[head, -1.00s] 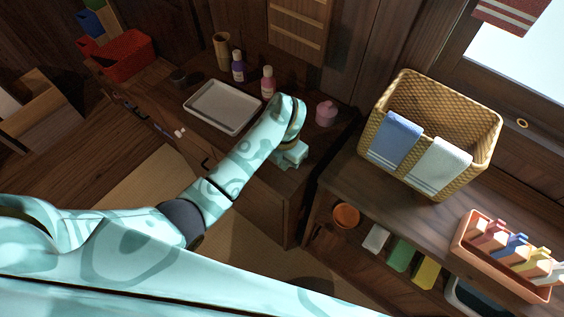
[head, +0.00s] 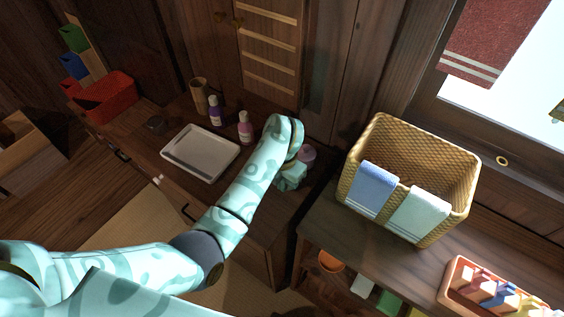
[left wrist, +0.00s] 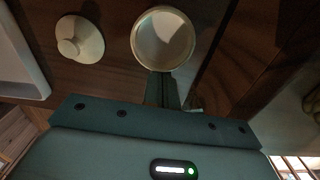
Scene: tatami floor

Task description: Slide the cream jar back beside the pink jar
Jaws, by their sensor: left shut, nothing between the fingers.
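The pink jar (head: 307,154) stands near the right end of the dark wooden counter in the head view, partly covered by my left gripper (head: 291,181). I make out no cream jar in the head view; my left arm hides part of the counter. The left wrist view shows a pale round thing with a knob (left wrist: 80,40) and a pale-rimmed round thing (left wrist: 163,40) just ahead of the fingers. Their colours are too dim to tell which jar is which. My left gripper is shut and empty, low over the counter. My right gripper is out of view.
A white tray (head: 200,152) lies left of my arm. A purple bottle (head: 216,111) and a pink bottle (head: 245,127) stand behind it. A wicker basket (head: 412,180) with two towels stands on the shelf unit at right.

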